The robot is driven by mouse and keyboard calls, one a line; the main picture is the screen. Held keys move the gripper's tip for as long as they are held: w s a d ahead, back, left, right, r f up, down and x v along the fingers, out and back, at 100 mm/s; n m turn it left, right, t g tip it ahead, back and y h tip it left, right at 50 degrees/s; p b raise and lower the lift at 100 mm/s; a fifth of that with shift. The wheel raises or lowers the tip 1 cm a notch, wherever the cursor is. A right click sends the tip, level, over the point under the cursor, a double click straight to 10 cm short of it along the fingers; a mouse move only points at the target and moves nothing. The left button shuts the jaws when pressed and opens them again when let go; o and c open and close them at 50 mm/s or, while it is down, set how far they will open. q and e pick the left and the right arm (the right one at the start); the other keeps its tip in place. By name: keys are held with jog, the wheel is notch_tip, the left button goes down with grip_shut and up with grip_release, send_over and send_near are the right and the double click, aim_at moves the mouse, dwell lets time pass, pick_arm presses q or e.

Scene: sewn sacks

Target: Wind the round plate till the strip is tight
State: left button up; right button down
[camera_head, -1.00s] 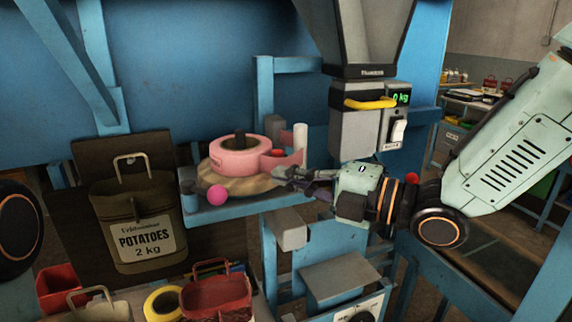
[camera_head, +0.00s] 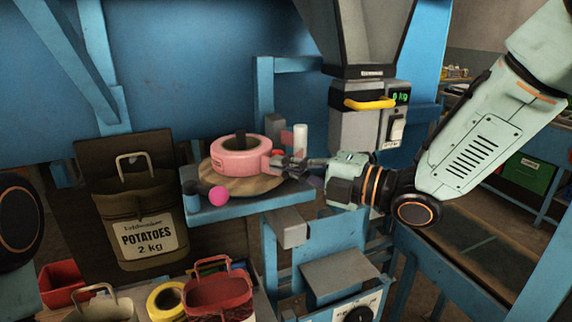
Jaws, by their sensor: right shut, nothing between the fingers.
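The round plate (camera_head: 240,187) is a tan disc on a blue shelf (camera_head: 250,205). A pink roll (camera_head: 238,158) with a dark hub lies on top of it. A magenta ball knob (camera_head: 218,196) sits at the plate's front left edge. A short piece of the pink strip (camera_head: 287,139) shows beside a white post (camera_head: 300,139), right of the roll. My right gripper (camera_head: 280,164) is shut and empty, its tips close to the roll's right side. It hides part of the strip, so I cannot tell how taut that is. My left gripper is out of view.
A hopper scale with a yellow handle (camera_head: 370,104) stands behind my right gripper. A potato sack (camera_head: 143,225) hangs at left.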

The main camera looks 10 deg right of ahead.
jog(key=shift+w+d+f+b, duration=0.1)
jog(key=shift+w+d+b, duration=0.7)
jog(key=shift+w+d, duration=0.4)
jog(key=shift+a, duration=0.15)
jog(key=shift+s+a, duration=0.1)
